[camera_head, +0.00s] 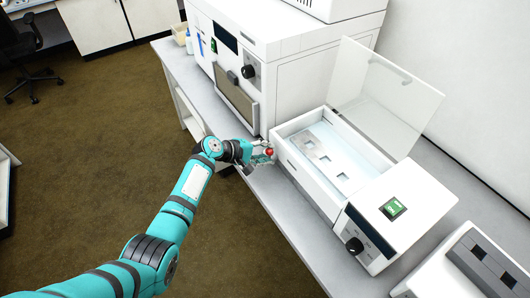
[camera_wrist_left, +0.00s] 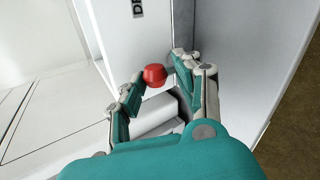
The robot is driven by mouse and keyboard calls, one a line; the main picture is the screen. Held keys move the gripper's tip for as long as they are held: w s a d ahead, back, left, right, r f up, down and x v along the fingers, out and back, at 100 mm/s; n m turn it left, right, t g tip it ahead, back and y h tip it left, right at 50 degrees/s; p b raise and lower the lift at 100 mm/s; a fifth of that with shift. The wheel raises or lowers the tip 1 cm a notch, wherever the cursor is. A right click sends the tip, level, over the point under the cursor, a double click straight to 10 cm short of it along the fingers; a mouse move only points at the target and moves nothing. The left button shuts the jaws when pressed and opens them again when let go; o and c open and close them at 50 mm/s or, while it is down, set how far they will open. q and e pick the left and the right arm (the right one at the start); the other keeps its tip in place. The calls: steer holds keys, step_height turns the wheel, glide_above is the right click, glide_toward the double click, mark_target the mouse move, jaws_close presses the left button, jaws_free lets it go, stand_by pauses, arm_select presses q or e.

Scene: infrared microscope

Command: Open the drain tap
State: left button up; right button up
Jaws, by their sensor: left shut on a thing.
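The drain tap (camera_head: 269,151) is a small red knob on the left end of the white bath (camera_head: 300,170), low down near the bench. The fingers hide part of the tap's body in the head view. My right gripper is in neither view.
The bath's clear lid (camera_head: 380,95) stands raised. A large white instrument (camera_head: 290,75) stands just behind the gripper on the grey bench (camera_head: 290,220). A white device (camera_head: 470,265) is at the lower right. The brown floor to the left is mostly free.

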arm_select(q)
steer(key=shift+s+d+f, duration=0.15)
steer(key=shift+s+f, duration=0.15)
steer(key=shift+f, duration=0.1)
steer(key=o, duration=0.9)
steer(key=shift+o, duration=0.3)
steer(key=shift+w+r, duration=0.1)
steer(key=shift+w, duration=0.05)
steer(key=shift+a+r, duration=0.45)
steer(key=v, duration=1.1)
steer(key=shift+d+f, duration=0.1)
steer(key=shift+d, duration=0.05)
